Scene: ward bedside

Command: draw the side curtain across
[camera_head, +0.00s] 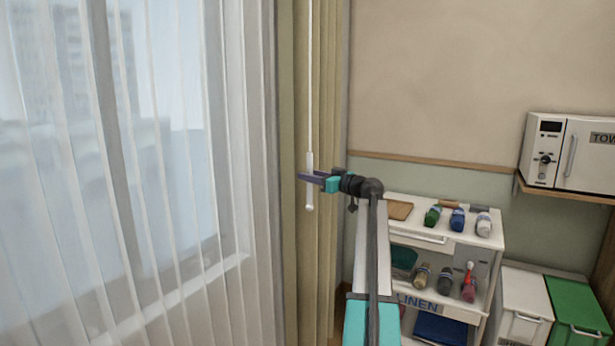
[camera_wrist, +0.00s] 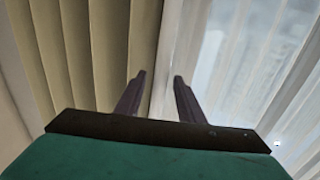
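The beige-olive side curtain (camera_head: 328,95) hangs gathered in narrow folds beside the window; its folds fill the left of the wrist view (camera_wrist: 75,60). A thin white wand (camera_head: 309,80) hangs in front of it, with a thicker handle (camera_head: 309,200) at its lower end. My gripper (camera_head: 305,177) is at the height of that handle, its fingers crossing it in the head view. In the wrist view the two dark purple fingers (camera_wrist: 159,80) stand apart.
A sheer white curtain (camera_head: 180,180) covers the window at left. A white linen cart (camera_head: 420,237) with several bottles stands right of my arm. White and green bins (camera_head: 577,310) are at the lower right. A white towel cabinet (camera_head: 570,152) sits on a shelf above.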

